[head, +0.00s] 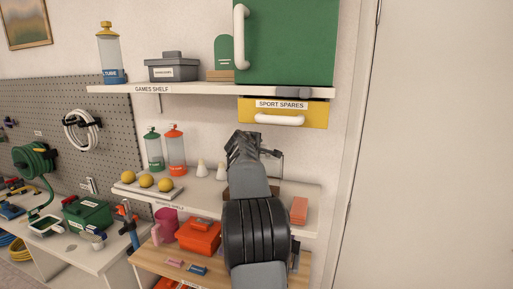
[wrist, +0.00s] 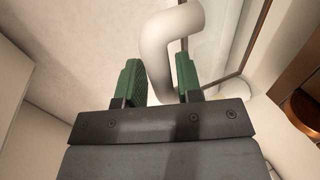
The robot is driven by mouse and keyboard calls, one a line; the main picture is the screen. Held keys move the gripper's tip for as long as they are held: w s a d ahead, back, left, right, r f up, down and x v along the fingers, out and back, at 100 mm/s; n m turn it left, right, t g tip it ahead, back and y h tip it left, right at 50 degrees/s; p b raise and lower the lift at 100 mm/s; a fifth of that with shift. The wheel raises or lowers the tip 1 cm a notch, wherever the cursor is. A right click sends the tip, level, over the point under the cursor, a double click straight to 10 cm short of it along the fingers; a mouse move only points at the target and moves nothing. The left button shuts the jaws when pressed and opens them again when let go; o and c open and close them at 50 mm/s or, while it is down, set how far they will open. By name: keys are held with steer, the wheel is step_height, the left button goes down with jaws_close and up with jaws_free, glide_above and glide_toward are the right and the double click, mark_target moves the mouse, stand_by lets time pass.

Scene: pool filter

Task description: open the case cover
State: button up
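A green box-like case (head: 290,40) with a white upright handle (head: 240,37) on its left side is at the top, on the games shelf. A grey lidded case (head: 172,68) with a label stands left of it; I cannot tell which case is meant. My gripper (head: 243,143) is below the shelf, left of and under the yellow drawer. In the wrist view its two green-padded fingers (wrist: 160,82) are apart. A bent white tube, like a handle (wrist: 163,55), shows between and beyond them. I cannot tell whether the fingers touch it.
A yellow drawer (head: 258,107) labelled "SPORT SPARES" with a white handle hangs under the shelf (head: 215,90). A lower shelf holds bottles and yellow balls (head: 145,181). A red box (head: 199,237) sits on the bench below. A pale plain panel (head: 440,140) fills the right.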

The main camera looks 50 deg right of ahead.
steer(key=b+v, duration=0.4)
steer(key=v, duration=0.9)
steer(key=shift+a+r, duration=0.15)
steer(key=shift+a, duration=0.2)
steer(key=shift+s, duration=0.15)
